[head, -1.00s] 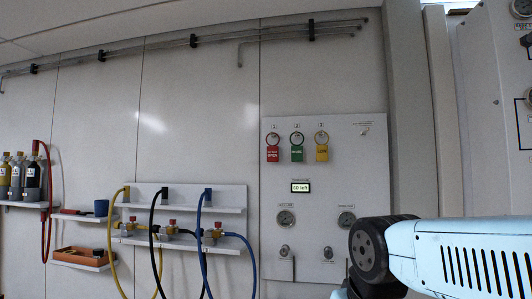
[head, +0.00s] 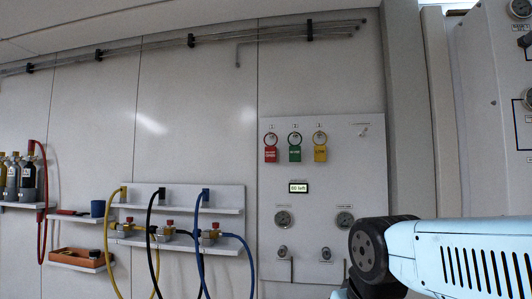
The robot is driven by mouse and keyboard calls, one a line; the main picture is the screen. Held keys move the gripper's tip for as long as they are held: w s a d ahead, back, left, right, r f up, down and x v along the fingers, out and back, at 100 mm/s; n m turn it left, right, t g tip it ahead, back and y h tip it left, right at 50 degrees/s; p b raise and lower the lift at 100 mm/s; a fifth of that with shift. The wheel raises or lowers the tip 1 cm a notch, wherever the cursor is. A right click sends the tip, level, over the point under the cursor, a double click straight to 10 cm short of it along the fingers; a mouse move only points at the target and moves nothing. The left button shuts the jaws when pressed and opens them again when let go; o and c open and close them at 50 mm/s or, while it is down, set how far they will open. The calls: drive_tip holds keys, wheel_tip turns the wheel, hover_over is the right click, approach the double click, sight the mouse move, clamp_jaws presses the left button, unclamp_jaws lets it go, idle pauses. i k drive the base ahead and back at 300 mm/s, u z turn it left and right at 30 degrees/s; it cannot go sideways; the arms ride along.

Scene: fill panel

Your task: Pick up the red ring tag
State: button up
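The red ring tag (head: 271,154) hangs on the grey wall panel (head: 350,160), at the left of a row of three tags, under the mark 1. Its ring is at the top and its red plate hangs below. A green tag (head: 295,154) and a yellow tag (head: 319,154) hang to its right. My light blue arm reaches in from the lower right, below and to the right of the tags. My gripper is out of view, so its fingers cannot be seen.
A small display (head: 299,187) and two gauges, one of them on the left (head: 284,219), sit below the tags. Left of the panel, a shelf (head: 180,242) carries valves with yellow, black and blue hoses. An orange tray (head: 78,257) and gas cylinders (head: 28,178) stand farther left.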

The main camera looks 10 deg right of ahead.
sight(270, 151)
drive_tip(key=u, duration=1.55)
drive_tip(key=k, duration=0.65)
drive_tip(key=z, duration=1.6)
drive_tip(key=i, duration=1)
drive_tip(key=u, duration=0.05)
